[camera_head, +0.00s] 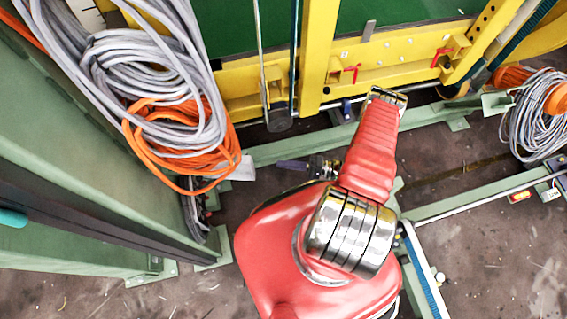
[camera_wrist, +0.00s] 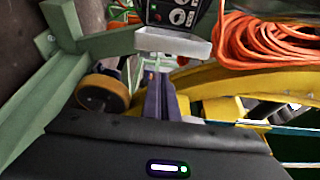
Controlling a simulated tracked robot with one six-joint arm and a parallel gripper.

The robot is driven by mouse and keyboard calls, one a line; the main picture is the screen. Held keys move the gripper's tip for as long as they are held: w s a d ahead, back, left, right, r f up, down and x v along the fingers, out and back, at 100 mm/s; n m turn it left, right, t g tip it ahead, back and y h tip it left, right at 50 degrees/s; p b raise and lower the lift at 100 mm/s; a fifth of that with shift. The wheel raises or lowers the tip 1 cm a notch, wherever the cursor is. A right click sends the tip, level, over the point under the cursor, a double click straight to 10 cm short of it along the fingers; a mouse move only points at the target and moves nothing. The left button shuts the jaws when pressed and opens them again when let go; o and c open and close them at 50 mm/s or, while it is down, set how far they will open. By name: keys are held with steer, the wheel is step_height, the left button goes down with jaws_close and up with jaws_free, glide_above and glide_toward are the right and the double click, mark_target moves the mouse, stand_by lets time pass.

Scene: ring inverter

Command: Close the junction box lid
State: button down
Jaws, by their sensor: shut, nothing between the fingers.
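In the wrist view, a dark box with buttons and a dial (camera_wrist: 174,14), which looks like the junction box, is cut off by the top edge. A light grey tray-like lid (camera_wrist: 173,43) hangs open at its near side. A pale grey piece that looks like the same lid (camera_head: 243,168) shows in the head view below the coils; the box is hidden there. My gripper (camera_wrist: 161,92) is shut and empty, its dark purple fingers pointing at the lid from a short way off. In the head view my gripper (camera_head: 290,165) shows left of my red arm, apart from the lid.
Orange cable (camera_wrist: 270,40) hangs right of the box, over a yellow frame (camera_wrist: 220,80). A green beam (camera_wrist: 50,90) and a wheel (camera_wrist: 103,92) stand left. Grey cable coils (camera_head: 150,60) hang in the head view. The floor (camera_head: 480,250) at lower right is partly clear.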

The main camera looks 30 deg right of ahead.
mark_target(246, 154)
steer(key=shift+a, duration=0.1)
steer(key=w+a+r+n+g+y, duration=0.1)
steer(key=w+a+r+n+g, duration=0.1)
steer(key=w, duration=0.5)
steer(key=shift+a+r+n+g+y, duration=0.4)
steer(key=shift+n+g, duration=0.3)
steer(key=shift+g, duration=0.3)
steer(key=x, duration=1)
steer(key=shift+s+m+t, duration=0.25)
steer(key=shift+m+t, duration=0.05)
steer(key=shift+s+t+h, duration=0.25)
steer(key=shift+t+h, duration=0.05)
steer(key=shift+t, duration=0.1)
